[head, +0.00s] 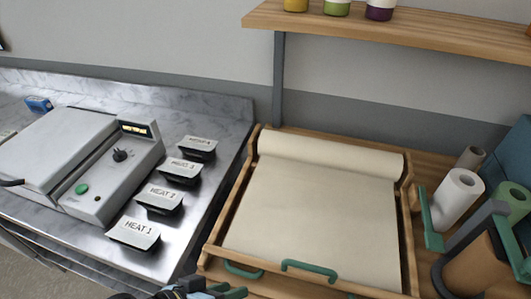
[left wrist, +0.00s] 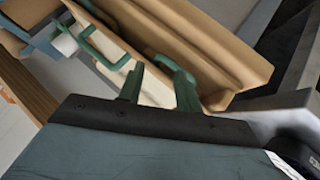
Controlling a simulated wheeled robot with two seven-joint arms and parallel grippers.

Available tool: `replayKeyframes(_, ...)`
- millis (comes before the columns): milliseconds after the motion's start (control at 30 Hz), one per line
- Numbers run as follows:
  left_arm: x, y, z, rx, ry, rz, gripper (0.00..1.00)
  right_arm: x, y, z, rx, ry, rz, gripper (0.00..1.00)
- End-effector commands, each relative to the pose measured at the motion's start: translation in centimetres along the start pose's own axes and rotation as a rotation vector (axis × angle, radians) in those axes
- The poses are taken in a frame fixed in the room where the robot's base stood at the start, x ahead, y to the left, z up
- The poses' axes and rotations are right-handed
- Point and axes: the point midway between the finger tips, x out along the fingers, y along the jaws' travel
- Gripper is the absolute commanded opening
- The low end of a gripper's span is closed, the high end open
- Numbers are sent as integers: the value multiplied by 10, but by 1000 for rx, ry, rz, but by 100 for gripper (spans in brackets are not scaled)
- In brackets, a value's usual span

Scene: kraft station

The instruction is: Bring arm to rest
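My left gripper (head: 230,291) shows only in part at the bottom edge of the head view, just below the front of a wooden frame with a cream paper sheet (head: 315,210). In the left wrist view its two green fingers (left wrist: 158,82) stand apart with a gap and nothing between them. The wooden frame's front edge and a green handle (left wrist: 108,50) lie beyond the fingers. The rest of the left arm is mostly out of the head view. I cannot make out my right gripper in either view.
White (head: 457,195) and green rolls stand at right by teal brackets. A wooden shelf (head: 400,30) with jars hangs above. The paper sheet is clear.

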Motion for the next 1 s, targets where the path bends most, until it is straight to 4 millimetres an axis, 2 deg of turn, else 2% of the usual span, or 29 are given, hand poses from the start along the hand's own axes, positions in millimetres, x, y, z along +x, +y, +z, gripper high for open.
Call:
replayKeyframes(100, -18, -41, 8, 73, -74, -205, 34, 0, 0, 0, 0, 0, 0, 36)
replayKeyframes(200, -36, -70, 18, 102, -148, -350, 34, 0, 0, 0, -1, 0, 0, 36)
replayKeyframes(433, -90, -120, 50, 88, -350, -621, 34, 0, 0, 0, -1, 0, 0, 36)
replayKeyframes(767, -13, -176, 99, 86, -391, -611, 34, 14, 0, 2, -1, 0, 0, 36)
replayKeyframes(867, 13, -197, 123, 83, -407, -608, 34, 19, 0, 2, -1, 0, 0, 36)
replayKeyframes(1000, 53, -230, 170, 78, -434, -605, 34, 28, 0, 3, 0, 0, 0, 36)
